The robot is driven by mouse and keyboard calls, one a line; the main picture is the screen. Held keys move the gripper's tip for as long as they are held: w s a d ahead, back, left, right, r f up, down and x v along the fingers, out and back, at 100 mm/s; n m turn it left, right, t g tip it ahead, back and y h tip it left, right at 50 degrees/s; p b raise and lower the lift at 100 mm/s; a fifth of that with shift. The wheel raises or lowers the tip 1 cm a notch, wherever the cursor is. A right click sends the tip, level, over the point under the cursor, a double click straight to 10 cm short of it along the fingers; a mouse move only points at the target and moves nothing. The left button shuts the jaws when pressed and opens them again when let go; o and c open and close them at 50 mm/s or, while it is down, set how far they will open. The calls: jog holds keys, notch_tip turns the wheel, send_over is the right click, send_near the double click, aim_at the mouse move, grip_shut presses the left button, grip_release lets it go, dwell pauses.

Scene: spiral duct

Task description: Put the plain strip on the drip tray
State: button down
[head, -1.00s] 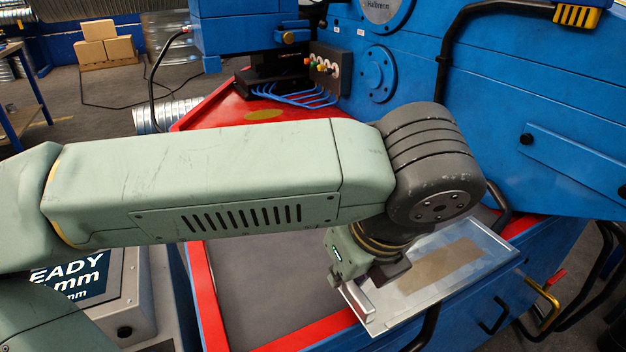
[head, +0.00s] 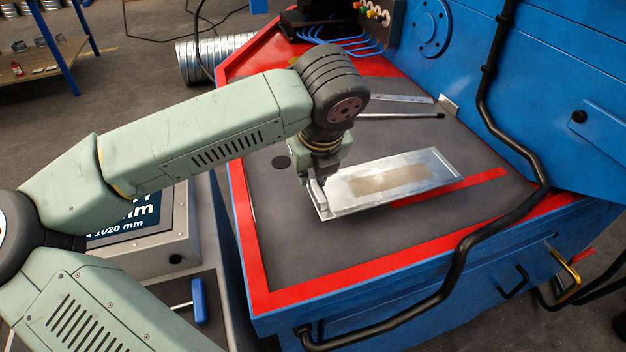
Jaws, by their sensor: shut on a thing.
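My gripper (head: 322,182) is shut on the left end of a shallow, pale metal tray (head: 440,161) with a brown patch on its floor; it looks like the drip tray. The tray is close above or on the dark bench top, and I cannot tell if it touches. A narrow pale strip (head: 395,98) lies at the back of the bench, partly hidden behind my arm. I cannot tell whether it is the plain strip. A thin dark-tipped rod (head: 405,115) lies just in front of it.
The bench top (head: 290,240) has a red border and free room at front left. A red bar (head: 470,184) shows beside the tray. A black hose (head: 470,245) runs along the right and front. The blue machine (head: 560,90) stands behind. A blue-handled tool (head: 198,300) lies at lower left.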

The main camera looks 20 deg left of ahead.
notch_tip(320, 180, down, 3)
jog(key=shift+s+d+p, duration=0.1)
jog(key=shift+d+p, duration=0.05)
jog(key=shift+p, duration=0.2)
jog(key=shift+f+b, duration=0.25)
jog(key=shift+b, duration=0.15)
jog(key=c, duration=1.6)
grip_release()
jog(key=shift+r, duration=0.1)
jog(key=shift+r+p, duration=0.15)
jog(key=shift+p, duration=0.15)
jog(key=shift+r, duration=0.2)
jog(key=b+v, duration=0.1)
jog(key=v, duration=1)
jog(key=shift+s+r, duration=0.2)
jog(key=shift+r, duration=0.1)
